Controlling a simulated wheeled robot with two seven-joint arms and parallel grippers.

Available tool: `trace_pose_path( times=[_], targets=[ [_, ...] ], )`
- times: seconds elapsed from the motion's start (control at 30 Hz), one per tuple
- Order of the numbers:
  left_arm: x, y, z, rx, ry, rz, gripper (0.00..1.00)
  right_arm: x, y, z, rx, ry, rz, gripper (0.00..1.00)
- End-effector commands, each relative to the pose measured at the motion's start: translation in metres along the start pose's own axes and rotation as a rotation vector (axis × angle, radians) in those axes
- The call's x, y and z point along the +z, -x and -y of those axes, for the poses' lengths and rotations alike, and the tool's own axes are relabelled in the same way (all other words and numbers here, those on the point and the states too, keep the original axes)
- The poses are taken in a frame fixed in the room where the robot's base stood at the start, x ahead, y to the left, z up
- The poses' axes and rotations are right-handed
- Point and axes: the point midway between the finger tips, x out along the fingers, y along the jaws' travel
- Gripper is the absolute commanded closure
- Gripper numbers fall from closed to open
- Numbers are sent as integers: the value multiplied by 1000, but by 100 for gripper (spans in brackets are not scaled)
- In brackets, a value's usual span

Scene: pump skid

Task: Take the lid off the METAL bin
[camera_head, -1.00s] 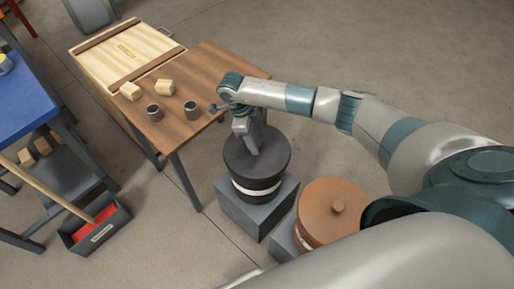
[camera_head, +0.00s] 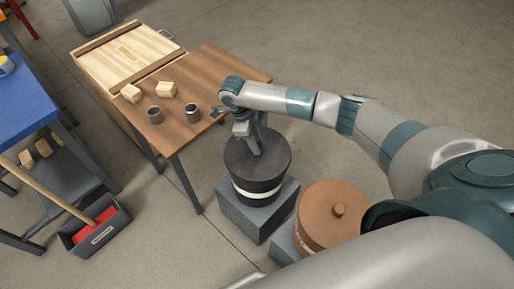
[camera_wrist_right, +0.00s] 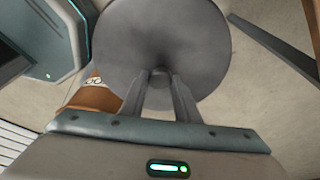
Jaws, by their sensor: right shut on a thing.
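A dark grey round bin (camera_head: 258,193) with a pale label band stands on a grey block. Its label is too small to read. Its dark round lid (camera_head: 274,153) covers the top; it also fills the upper middle of the right wrist view (camera_wrist_right: 165,35). My right gripper (camera_head: 257,150) points down at the lid's middle. In the right wrist view, its fingers (camera_wrist_right: 160,78) are shut on the lid's small knob (camera_wrist_right: 160,73). I cannot tell whether the lid rests on the rim or is just above it. My left gripper is not in view.
A brown bin with a knobbed lid (camera_head: 318,203) stands close by on the right, partly behind my arm. A wooden table (camera_head: 205,75) with two small cups and wooden blocks is at the upper left. A dark box (camera_head: 95,232) stands on the floor at left.

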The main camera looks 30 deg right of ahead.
Motion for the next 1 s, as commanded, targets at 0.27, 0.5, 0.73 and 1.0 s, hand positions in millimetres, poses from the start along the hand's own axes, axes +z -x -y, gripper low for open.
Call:
trace_pose_path(
  times=[0.27, 0.5, 0.73, 1.0],
  targets=[
    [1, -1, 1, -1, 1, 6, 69, -2, 11, 1, -2, 0, 2, 100],
    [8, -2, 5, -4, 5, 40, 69, -14, 41, -1, -2, 2, 2, 100],
    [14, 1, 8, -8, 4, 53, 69, -44, 53, -25, -2, 2, 1, 100],
    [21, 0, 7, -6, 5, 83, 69, -82, 69, -55, -1, 2, 1, 100]
  ],
)
